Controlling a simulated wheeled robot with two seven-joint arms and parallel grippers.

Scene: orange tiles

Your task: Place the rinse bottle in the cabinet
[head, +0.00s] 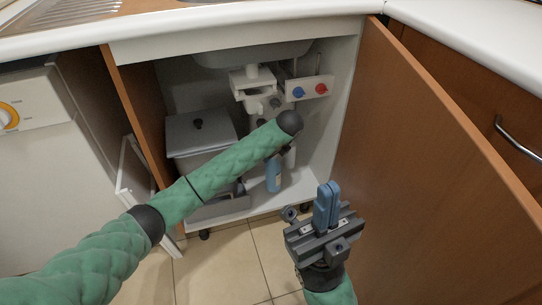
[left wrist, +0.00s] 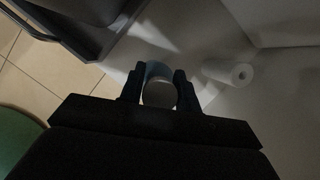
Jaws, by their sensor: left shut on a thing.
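The rinse bottle (head: 273,178), light blue, is upright inside the open cabinet (head: 325,160), low near its floor. My left arm reaches into the cabinet and hides the bottle's upper part. In the left wrist view, my left gripper (left wrist: 159,82) is shut around the round bottle (left wrist: 157,69), one dark finger on each side. Whether the bottle's base touches the cabinet floor, I cannot tell. My right gripper (head: 327,205) is in front of the cabinet, empty, with its fingers together.
A grey lidded bin (head: 200,135) stands at the cabinet's left. A white roll (left wrist: 235,73) lies right of the gripper in the left wrist view. Drain pipes (head: 252,85) and blue and red valves (head: 310,90) are above. The open door (head: 430,170) bounds the right side.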

